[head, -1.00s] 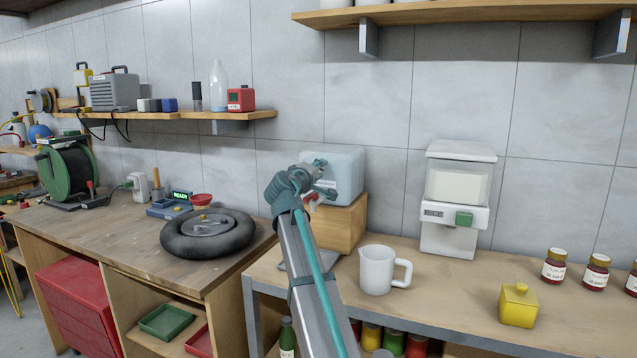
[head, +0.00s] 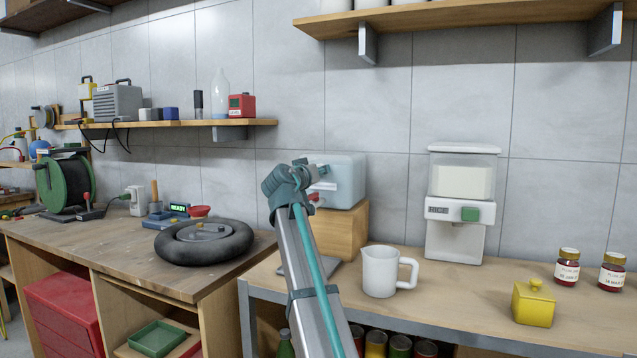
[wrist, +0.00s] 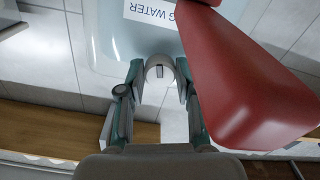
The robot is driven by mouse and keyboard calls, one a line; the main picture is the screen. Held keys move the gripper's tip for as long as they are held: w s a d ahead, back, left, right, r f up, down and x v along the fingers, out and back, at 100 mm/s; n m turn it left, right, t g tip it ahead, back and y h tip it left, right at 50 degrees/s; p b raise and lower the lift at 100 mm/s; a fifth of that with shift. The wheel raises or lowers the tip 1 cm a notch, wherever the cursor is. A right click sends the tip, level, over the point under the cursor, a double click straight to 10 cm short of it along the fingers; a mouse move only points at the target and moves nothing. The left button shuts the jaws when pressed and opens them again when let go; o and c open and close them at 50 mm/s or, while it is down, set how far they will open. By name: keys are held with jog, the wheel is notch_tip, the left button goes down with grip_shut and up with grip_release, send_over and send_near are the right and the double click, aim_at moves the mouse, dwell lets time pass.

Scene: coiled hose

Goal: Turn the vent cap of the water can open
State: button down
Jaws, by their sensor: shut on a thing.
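The water can (head: 345,180) is a pale blue, box-shaped container on a wooden block, with a red tap (head: 313,198) at its front. In the wrist view, its translucent wall (wrist: 112,38) carries a white label ending in "WATER". My gripper (wrist: 160,78) is shut on the grey-white vent cap (wrist: 159,66), with one finger on each side. The fingers partly cover the cap's sides. The red tap part (wrist: 250,85) looms large and close beside the right finger. In the head view, my gripper (head: 318,172) is at the can's left side, and my arm hides the cap.
The wooden block (head: 342,228) stands on the right bench. A white jug (head: 379,272) is just right of my arm. A rice dispenser (head: 460,205) and a yellow pot (head: 534,303) stand farther right.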

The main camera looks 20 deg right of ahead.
jog(key=shift+f+m+b, duration=0.1)
jog(key=shift+m+b, duration=1)
jog(key=shift+m, duration=0.4)
jog(key=c, duration=0.8)
grip_release()
jog(key=v, duration=1.2)
